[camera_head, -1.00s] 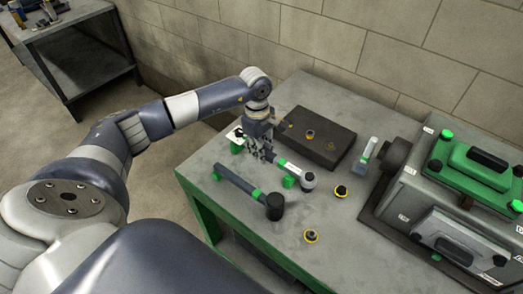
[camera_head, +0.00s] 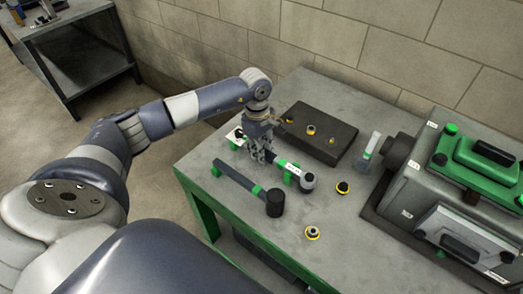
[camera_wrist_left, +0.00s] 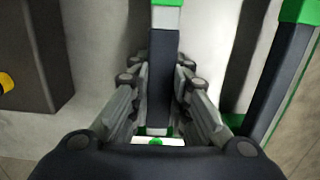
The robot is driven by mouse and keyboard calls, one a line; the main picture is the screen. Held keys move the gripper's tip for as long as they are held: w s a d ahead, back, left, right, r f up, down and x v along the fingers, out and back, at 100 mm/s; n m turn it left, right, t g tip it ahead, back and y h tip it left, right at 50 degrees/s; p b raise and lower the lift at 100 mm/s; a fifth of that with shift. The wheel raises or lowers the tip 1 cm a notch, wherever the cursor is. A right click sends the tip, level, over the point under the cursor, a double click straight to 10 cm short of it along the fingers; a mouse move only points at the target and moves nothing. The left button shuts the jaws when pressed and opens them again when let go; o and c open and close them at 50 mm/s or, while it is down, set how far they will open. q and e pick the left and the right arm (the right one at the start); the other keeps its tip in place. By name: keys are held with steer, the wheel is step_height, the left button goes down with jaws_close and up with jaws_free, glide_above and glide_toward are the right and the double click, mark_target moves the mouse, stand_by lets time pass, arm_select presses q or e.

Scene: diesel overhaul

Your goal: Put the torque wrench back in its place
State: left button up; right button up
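The torque wrench has a dark handle, a white label and a round grey head (camera_head: 307,182). It lies near the table's left side, its head end at a green rest (camera_head: 289,178). My left gripper (camera_head: 264,152) is over its handle, pointing down. In the left wrist view the dark handle (camera_wrist_left: 160,75) runs between the two fingers (camera_wrist_left: 160,92), whose pads appear to touch it on both sides. I cannot tell whether the wrench is clear of its supports. My right gripper is not in view.
Behind is a dark board (camera_head: 330,140) with yellow-ringed pieces; further ringed pieces (camera_head: 312,233) stand on the table (camera_head: 270,245). A large grey machine with a green cover (camera_head: 470,165) fills the right. The table's front middle is mostly clear.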

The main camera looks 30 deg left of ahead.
arm_select(q)
steer(key=o, duration=0.5)
steer(key=shift+r, duration=0.1)
steer(key=shift+r, duration=0.15)
steer(key=r, duration=0.7)
steer(key=a+r, duration=0.1)
steer(key=r, duration=0.3)
steer(key=shift+r, duration=0.35)
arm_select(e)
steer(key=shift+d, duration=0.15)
